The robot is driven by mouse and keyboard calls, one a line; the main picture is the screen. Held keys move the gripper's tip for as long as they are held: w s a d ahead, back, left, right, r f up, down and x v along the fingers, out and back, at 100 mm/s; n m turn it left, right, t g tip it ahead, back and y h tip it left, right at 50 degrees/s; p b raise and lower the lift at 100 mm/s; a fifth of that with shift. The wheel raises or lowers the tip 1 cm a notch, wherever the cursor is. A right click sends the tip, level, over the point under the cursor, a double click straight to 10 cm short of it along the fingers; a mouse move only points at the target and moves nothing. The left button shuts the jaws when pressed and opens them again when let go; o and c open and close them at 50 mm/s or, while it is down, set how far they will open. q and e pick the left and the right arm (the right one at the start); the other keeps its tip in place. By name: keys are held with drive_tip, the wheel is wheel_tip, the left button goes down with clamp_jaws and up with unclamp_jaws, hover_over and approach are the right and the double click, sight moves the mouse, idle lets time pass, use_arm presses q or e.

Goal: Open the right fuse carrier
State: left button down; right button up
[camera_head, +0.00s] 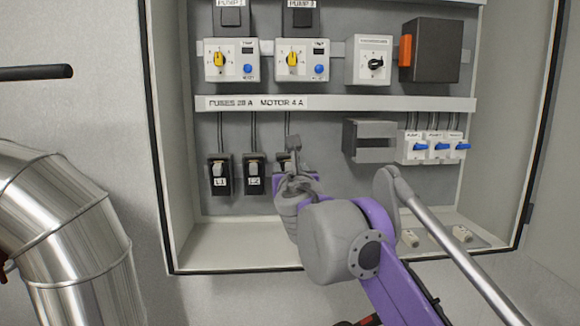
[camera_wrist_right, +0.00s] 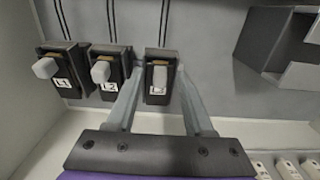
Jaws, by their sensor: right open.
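Three black fuse holders with pale grey carriers stand in a row low in the cabinet. The left one, L1 (camera_head: 219,170), and the middle one, L2 (camera_head: 254,170), show clearly. The right fuse carrier (camera_wrist_right: 159,77) sits in its holder in the right wrist view; in the head view my gripper mostly covers it. My right gripper (camera_head: 294,152) is in front of this right holder. In the right wrist view its two fingers (camera_wrist_right: 160,84) are spread, one on each side of the right carrier. I cannot tell whether they touch it. My left gripper is out of view.
The L2 holder (camera_wrist_right: 106,72) is close beside my left-hand finger. A grey open bracket (camera_head: 370,141) and small breakers with blue levers (camera_head: 437,147) are to the right. A labelled rail (camera_head: 380,104) runs above. Loose pale parts (camera_head: 411,238) lie on the cabinet floor.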

drive_tip(key=shift+w, duration=0.4)
clamp_jaws()
idle(1.2)
